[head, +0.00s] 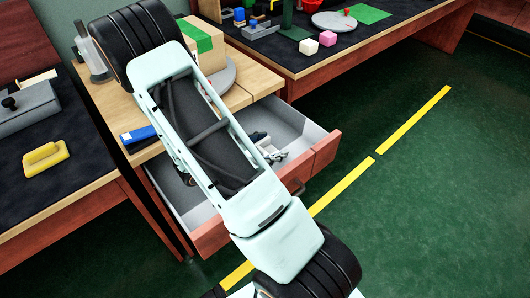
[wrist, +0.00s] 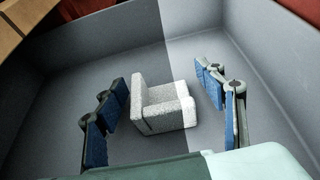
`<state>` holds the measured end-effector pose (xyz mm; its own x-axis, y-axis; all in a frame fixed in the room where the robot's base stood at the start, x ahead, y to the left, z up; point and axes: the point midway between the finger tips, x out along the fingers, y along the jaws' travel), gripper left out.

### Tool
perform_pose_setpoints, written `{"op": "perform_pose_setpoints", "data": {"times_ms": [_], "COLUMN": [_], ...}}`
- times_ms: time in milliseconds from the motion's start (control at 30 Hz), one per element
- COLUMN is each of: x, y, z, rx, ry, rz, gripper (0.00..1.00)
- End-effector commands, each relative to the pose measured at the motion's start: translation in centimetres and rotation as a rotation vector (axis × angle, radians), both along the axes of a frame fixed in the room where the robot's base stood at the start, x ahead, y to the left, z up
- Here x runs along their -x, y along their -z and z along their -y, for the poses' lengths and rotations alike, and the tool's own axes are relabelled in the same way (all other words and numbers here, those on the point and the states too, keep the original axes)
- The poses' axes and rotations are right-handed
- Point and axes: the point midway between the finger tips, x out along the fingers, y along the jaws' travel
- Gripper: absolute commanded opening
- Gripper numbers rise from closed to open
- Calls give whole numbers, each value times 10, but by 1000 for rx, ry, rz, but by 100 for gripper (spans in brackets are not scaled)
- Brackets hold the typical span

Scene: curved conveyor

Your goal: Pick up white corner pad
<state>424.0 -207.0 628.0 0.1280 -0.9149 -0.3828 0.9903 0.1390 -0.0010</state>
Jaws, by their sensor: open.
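The white corner pad (wrist: 160,102) is a speckled, L-shaped foam block. In the wrist view it lies on the grey floor of an open drawer. My gripper (wrist: 165,108) is open, with its blue-padded fingers on the left and right of the pad and visible gaps on both sides. In the head view, the open drawer (head: 315,134) juts out from the wooden bench, and my arm crosses over it. A small part of my gripper shows inside the drawer; the pad cannot be made out clearly there.
The drawer's grey walls (wrist: 90,42) stand close around my gripper. On the bench are a cardboard box with green tape (head: 207,50) and a blue object (head: 138,134). Green floor to the right is clear.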

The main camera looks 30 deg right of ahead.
Motion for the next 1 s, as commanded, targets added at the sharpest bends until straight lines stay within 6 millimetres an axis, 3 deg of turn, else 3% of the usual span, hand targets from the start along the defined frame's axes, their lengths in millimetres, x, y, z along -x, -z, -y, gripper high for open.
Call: {"op": "perform_pose_setpoints", "data": {"times_ms": [267, 533, 1000], "x": [-1, -1, -1], "y": [1, 1, -4], "z": [3, 3, 3], "rx": [0, 0, 0], "ry": [0, 0, 1], "rz": [1, 1, 2], "gripper": [63, 33, 32]}}
